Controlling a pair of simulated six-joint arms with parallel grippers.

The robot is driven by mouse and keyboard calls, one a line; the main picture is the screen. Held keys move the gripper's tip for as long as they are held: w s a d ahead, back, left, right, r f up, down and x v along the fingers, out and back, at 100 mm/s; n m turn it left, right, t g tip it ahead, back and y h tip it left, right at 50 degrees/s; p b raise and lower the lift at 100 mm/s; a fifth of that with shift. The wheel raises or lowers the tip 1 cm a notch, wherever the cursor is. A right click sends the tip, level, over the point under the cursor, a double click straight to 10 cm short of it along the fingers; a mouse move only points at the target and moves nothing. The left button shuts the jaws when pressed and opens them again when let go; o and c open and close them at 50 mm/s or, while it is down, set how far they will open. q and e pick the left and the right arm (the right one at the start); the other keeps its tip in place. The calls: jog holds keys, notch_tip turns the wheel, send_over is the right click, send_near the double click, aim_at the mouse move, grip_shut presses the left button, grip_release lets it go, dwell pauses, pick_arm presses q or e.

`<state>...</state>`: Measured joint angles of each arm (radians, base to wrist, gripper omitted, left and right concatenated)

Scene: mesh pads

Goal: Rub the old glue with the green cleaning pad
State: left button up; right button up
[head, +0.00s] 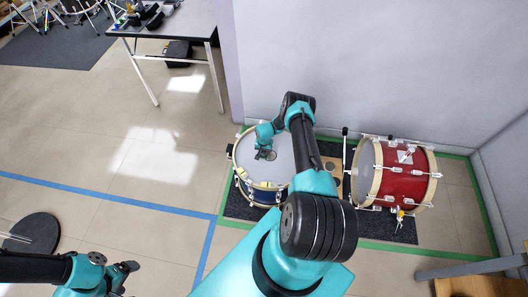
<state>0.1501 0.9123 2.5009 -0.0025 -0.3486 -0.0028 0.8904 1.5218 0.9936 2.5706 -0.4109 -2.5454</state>
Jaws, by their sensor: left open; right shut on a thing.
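My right arm reaches over a blue drum with a white head (246,170). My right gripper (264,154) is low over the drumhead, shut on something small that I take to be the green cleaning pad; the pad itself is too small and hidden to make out. A greyish round patch (271,155), which may be the old glue, shows on the drumhead right beside the gripper's tip. I cannot tell whether the held thing touches the head. My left gripper (130,268) is open and empty over the floor at the lower left, far from the drum.
A red drum (404,172) lies on its side at the right, on the same dark mat (370,226). Walls stand behind and to the right. A table (185,22) is at the upper left. A dark round stool-like disc (34,232) is at the left. The floor between is clear.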

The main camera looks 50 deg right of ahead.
jog(key=shift+d+f, duration=0.1)
jog(key=shift+d, duration=0.05)
jog(key=shift+c, duration=0.3)
jog(key=shift+s+d, duration=0.5)
jog(key=shift+s, duration=0.25)
jog(key=shift+s+d, duration=0.5)
jog(key=shift+s, duration=0.25)
jog(key=shift+s+d, duration=0.3)
jog(key=shift+s, duration=0.05)
jog(key=shift+s+d+f, duration=0.1)
jog(key=shift+s+d, duration=0.25)
jog(key=shift+s, duration=0.25)
jog(key=shift+s+d, duration=0.3)
jog(key=shift+s, duration=0.3)
jog(key=shift+w+a+r, duration=0.15)
jog(key=shift+w+a, duration=0.35)
jog(key=shift+w, duration=0.3)
jog(key=shift+w+a+r, duration=0.1)
jog(key=shift+w+a, duration=0.35)
jog(key=shift+w, duration=0.35)
